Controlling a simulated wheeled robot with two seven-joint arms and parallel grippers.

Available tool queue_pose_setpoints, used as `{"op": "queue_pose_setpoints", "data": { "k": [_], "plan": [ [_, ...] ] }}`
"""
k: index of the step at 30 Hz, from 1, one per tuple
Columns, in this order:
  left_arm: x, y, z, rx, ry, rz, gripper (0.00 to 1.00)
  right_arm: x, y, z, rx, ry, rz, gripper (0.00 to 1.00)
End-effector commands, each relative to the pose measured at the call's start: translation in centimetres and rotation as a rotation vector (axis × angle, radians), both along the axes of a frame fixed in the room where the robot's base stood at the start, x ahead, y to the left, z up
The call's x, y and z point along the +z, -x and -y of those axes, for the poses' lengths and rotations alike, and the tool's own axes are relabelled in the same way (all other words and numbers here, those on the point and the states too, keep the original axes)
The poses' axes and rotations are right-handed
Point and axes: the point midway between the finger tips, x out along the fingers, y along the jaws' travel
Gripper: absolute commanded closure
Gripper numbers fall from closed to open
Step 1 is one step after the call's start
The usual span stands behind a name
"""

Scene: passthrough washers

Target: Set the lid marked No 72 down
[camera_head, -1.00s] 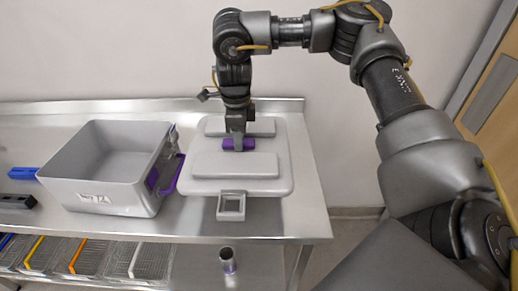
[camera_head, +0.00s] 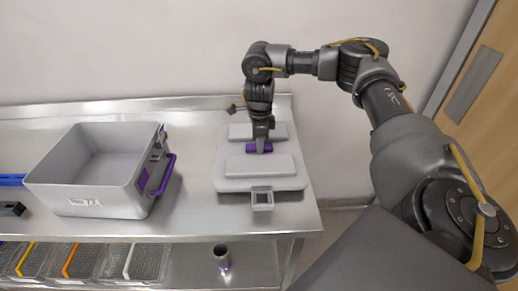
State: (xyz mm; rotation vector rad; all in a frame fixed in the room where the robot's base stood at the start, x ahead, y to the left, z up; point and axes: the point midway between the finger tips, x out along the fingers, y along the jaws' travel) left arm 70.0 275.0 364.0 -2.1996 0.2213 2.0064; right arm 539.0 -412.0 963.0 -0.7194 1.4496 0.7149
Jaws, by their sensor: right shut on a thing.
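The grey lid (camera_head: 262,184) has a purple handle at its middle and a small square tag frame (camera_head: 262,199) at its front edge. I cannot read a number on it. It is level, at or just above the steel table (camera_head: 200,215) on the right; I cannot tell whether it touches. My right gripper (camera_head: 260,146) reaches down from above and is shut on the purple handle. An open grey bin (camera_head: 100,203) with a purple side handle (camera_head: 163,176) stands on the table to the left, with a partly legible mark on its front. My left gripper is not in view.
A blue item (camera_head: 10,180) and a black item (camera_head: 12,209) lie at the far left of the table. Wire baskets (camera_head: 85,262) and a metal cup (camera_head: 222,257) stand on the shelf below. Bare table lies between bin and lid.

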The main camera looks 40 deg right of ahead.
Motion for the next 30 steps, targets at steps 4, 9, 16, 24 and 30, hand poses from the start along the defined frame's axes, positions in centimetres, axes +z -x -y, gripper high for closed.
{"op": "queue_pose_setpoints", "data": {
  "k": [4, 9, 16, 24, 30],
  "plan": [
    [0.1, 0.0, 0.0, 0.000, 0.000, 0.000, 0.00, -1.9, 0.0, -0.2, 0.000, -0.003, -0.003, 1.00],
    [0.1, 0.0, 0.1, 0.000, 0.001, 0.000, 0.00, -2.6, 0.0, -0.2, 0.001, -0.003, 0.001, 1.00],
    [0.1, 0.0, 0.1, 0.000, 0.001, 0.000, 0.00, -2.6, 0.0, -0.2, 0.001, -0.003, 0.001, 1.00],
    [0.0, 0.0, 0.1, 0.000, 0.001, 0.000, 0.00, -2.9, 0.0, -0.2, 0.001, -0.002, -0.001, 0.50],
    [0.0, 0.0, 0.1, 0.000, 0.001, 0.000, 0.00, -2.9, 0.0, -0.2, 0.001, -0.002, -0.001, 0.48]
  ]
}}
